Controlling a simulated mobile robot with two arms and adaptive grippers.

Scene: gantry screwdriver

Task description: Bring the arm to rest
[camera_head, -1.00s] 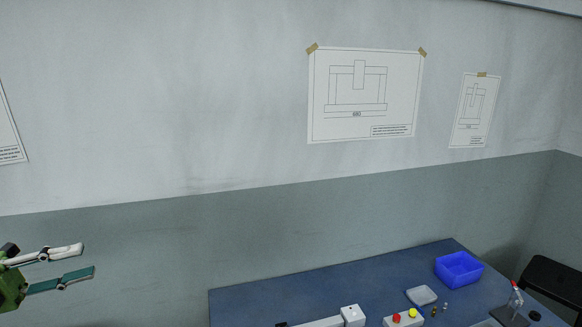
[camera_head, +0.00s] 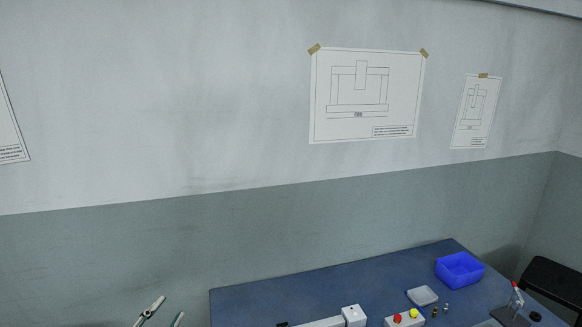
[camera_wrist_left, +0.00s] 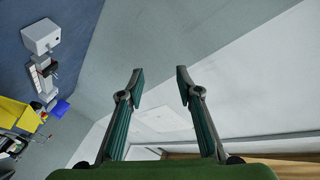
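My left gripper (camera_head: 163,314) shows only its fingertips at the bottom left edge of the head view, left of the blue table. The rest of it is cut off. In the left wrist view my left gripper (camera_wrist_left: 160,90) has its two fingers spread well apart, with nothing between them but the pale wall beyond. It touches nothing. My right gripper is in neither view.
The blue table (camera_head: 280,300) carries a blue bin (camera_head: 459,270), a light grey tray (camera_head: 422,296), a control box with red and yellow buttons (camera_head: 404,320) and a white block (camera_head: 353,316). A dark chair (camera_head: 552,283) is at right. Drawings (camera_head: 367,95) hang on the wall.

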